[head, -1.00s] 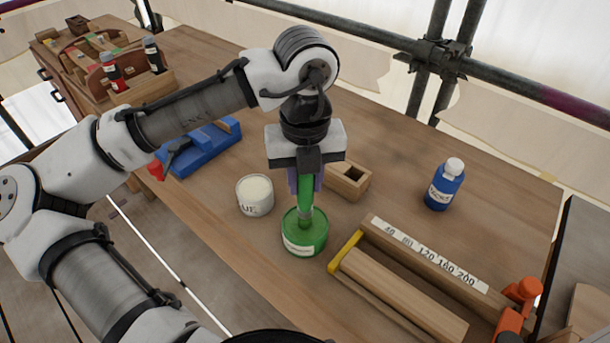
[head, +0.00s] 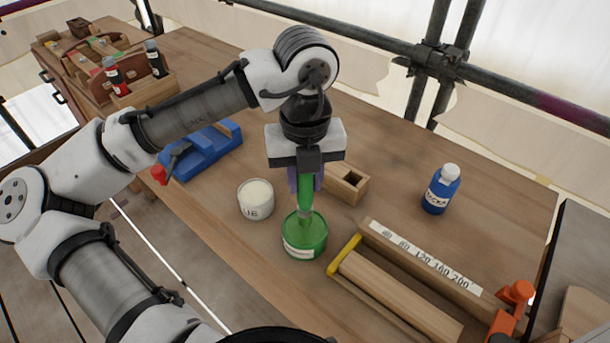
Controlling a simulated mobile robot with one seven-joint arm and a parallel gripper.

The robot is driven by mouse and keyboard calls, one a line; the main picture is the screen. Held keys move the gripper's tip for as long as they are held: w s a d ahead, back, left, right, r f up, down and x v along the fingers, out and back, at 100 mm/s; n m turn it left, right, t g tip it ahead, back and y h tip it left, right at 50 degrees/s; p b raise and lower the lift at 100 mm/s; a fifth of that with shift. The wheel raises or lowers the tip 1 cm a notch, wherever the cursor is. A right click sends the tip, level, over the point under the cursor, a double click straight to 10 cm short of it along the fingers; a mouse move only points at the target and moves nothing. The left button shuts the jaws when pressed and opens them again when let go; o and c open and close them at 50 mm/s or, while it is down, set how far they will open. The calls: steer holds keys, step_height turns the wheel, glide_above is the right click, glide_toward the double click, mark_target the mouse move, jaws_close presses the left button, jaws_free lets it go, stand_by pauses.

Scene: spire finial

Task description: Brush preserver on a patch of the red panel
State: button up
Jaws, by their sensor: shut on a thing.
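My gripper (head: 305,178) points down over the bench and is shut on a green-handled brush (head: 306,192). The brush is upright, and its lower end is at the mouth of a green pot (head: 303,243) with a pale label. The bristles are hidden, so I cannot tell how deep they are in the pot. No red panel shows in this view.
The wooden bench (head: 390,150) carries a white tub (head: 256,199), a small wooden box (head: 346,184), a blue bottle (head: 441,189), a blue vise (head: 204,150) and a numbered wooden rack (head: 424,260). An orange clamp (head: 511,312) is at the right edge. Scaffold tubes (head: 437,60) stand behind.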

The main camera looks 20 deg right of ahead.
steer(key=shift+r+p, duration=2.15)
steer(key=shift+r, duration=0.4)
steer(key=shift+f, duration=0.1)
